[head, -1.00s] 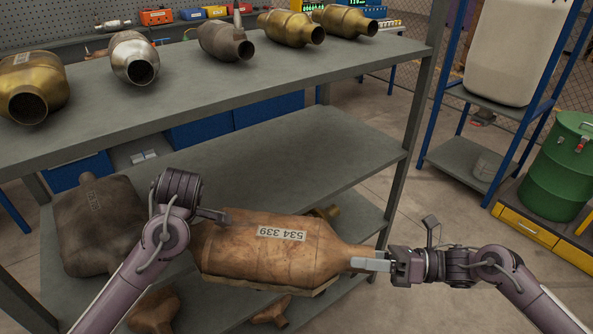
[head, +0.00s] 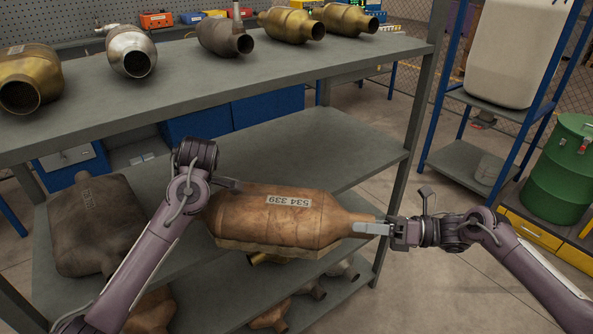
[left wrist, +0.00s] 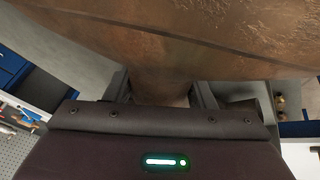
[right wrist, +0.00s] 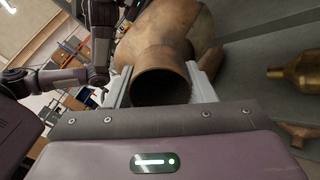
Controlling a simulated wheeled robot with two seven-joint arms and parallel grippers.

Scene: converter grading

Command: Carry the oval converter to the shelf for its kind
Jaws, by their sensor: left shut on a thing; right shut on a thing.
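The oval converter (head: 265,222) is a copper-brown, flattened can with a pale label reading 534 339. It lies level in the head view, overlapping the front edge of the middle shelf (head: 330,140). I cannot tell whether it touches the shelf. My left gripper (head: 229,185) is shut on its left end, mostly hidden behind my arm and the can. The left wrist view shows the fingers either side of its neck (left wrist: 160,88). My right gripper (head: 373,228) is shut on the right pipe end. The open pipe mouth (right wrist: 160,87) shows between its fingers in the right wrist view.
A dark flat converter (head: 95,228) sits at the left of the middle shelf; bare shelf lies right of it. Several round converters stand on the top shelf (head: 190,85). More lie on the bottom shelf (head: 335,290). A rack post (head: 411,140) stands at right, with a green drum (head: 560,175) beyond.

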